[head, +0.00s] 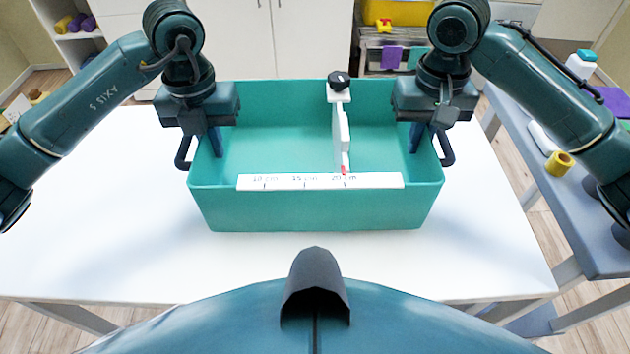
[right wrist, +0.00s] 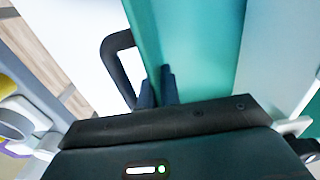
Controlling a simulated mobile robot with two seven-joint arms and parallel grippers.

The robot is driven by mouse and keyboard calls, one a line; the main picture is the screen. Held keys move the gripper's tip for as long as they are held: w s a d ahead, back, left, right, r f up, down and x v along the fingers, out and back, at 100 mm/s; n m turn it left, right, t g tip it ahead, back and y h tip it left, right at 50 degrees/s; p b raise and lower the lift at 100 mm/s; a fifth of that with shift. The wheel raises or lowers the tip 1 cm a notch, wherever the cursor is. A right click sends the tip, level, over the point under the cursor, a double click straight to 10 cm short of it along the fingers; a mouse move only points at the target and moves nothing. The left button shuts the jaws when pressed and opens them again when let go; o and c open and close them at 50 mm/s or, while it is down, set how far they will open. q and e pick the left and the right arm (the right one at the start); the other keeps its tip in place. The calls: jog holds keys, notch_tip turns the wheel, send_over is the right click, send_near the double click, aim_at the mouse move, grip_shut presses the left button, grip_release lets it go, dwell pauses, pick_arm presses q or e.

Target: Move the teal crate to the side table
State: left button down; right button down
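The teal crate (head: 320,212) is an open box with a black handle at each end, over a white table. My left gripper (head: 212,140) is at its left wall, one finger showing inside the rim; the other is hidden. My right gripper (head: 417,138) is at the right wall in mirror position. In the right wrist view its two fingers (right wrist: 157,88) are close together on the crate's rim, beside the handle (right wrist: 115,65). Whether the crate is off the table cannot be told. The side table (head: 585,222) is blue-grey, at the right.
A white measuring tool (head: 320,181) with a black knob lies across the crate. The white table (head: 100,200) is otherwise mostly clear. The side table carries a yellow roll (head: 559,163), a white bottle (head: 580,66) and a purple cloth. A low shelf and white cabinets stand behind.

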pick_arm(q)
jog(key=shift+a+f, duration=0.15)
jog(key=shift+f, duration=0.25)
pick_arm(e)
jog(key=shift+f, duration=0.4)
pick_arm(q)
jog(key=c, duration=1.6)
grip_release()
pick_arm(e)
jog(key=c, duration=1.6)
grip_release()
pick_arm(q)
jog(key=shift+r, duration=0.15)
pick_arm(e)
jog(key=shift+r, duration=0.15)
